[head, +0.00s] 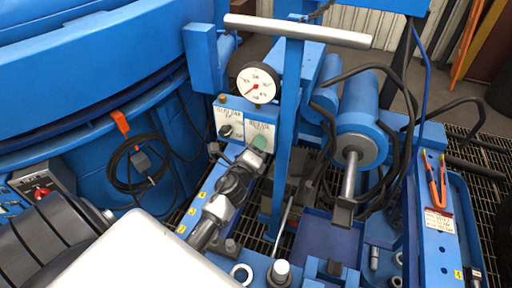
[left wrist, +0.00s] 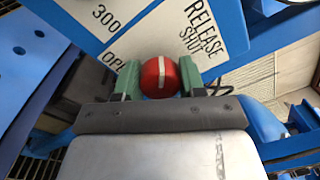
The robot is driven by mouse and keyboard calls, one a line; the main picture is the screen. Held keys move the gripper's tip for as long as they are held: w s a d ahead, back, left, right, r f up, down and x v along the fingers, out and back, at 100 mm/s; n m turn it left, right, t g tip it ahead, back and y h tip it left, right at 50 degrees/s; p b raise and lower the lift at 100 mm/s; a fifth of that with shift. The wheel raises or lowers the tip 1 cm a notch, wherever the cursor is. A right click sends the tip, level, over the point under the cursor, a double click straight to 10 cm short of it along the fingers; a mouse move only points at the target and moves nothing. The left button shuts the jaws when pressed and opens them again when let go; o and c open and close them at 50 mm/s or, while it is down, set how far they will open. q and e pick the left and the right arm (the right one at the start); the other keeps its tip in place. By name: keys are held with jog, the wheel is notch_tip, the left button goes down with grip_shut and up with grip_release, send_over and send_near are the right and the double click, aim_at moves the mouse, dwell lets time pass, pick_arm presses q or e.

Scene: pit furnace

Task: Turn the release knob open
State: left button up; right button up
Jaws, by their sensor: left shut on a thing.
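The release knob (left wrist: 160,77) is a round red knob with a white line across it, in the left wrist view. My left gripper (left wrist: 159,80) has its green fingers on both sides of the knob and is shut on it. The white plate (left wrist: 215,28) by it reads RELEASE and SHUT; another word, partly hidden, looks like OPEN. In the head view my left gripper (head: 258,143) reaches the lower part of the right-hand label plate (head: 262,128) and hides the knob. My right gripper is not in view.
A round gauge (head: 257,83) with a red needle sits above the plates. A black knob (head: 225,130) is on the left plate. A blue upright (head: 288,120) with a grey crossbar (head: 300,31) stands just right of my gripper. Black hoses and a cylinder (head: 358,120) are further right.

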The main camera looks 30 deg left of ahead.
pick_arm(q)
jog(key=n, duration=0.4)
jog(key=shift+n, duration=0.4)
jog(key=n, duration=0.4)
jog(key=shift+y, duration=0.3)
jog(key=shift+n, duration=0.3)
jog(key=o, duration=0.9)
jog(key=shift+s, duration=0.1)
jog(key=v, duration=1)
jog(key=shift+s+d+r, duration=0.1)
jog(key=shift+s, duration=0.2)
jog(key=shift+s, duration=0.1)
